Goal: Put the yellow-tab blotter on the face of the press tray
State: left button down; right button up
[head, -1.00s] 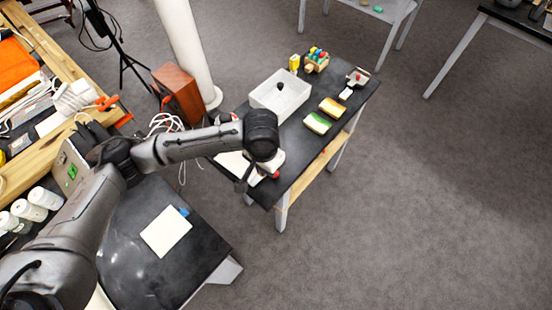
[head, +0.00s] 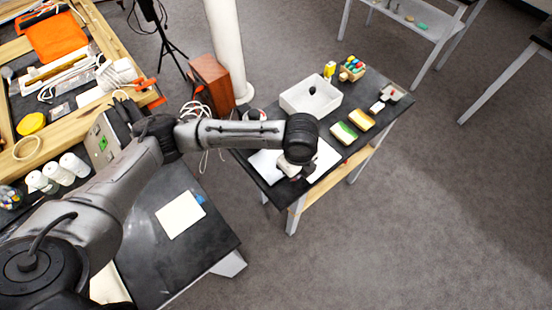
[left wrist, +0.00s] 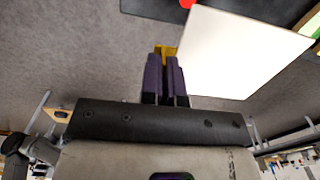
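The blotter (left wrist: 240,50) is a white sheet in the left wrist view, with a yellow tab (left wrist: 166,51) at its edge. My left gripper (left wrist: 166,72) has its purple fingers closed at the tab, with the sheet out to the right. In the head view my left gripper (head: 292,168) is over the near end of the dark table, partly hidden by the wrist. White surfaces show on both sides of it: one at the left (head: 265,165), one at the right (head: 324,161). I cannot tell which is the press tray's face. My right gripper is out of view.
A white box with a dark knob (head: 310,107), two sponge-like blocks, one green-topped (head: 344,133) and one orange-topped (head: 361,120), and a rack of coloured pieces (head: 352,68) stand farther along. A blue-tab sheet (head: 180,214) lies on the nearer black table.

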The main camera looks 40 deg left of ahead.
pick_arm(q)
jog(key=b, duration=0.1)
send_over(263, 171)
jog(key=shift+m, duration=0.3)
notch_tip(263, 171, down, 7)
jog(key=shift+w+r, duration=0.1)
jog(key=shift+f+b, duration=0.45)
jog(key=shift+f, duration=1.65)
jog(key=c, duration=1.7)
grip_release()
jog(key=shift+f, duration=0.1)
jog(key=shift+c, duration=0.2)
jog(key=o, duration=0.4)
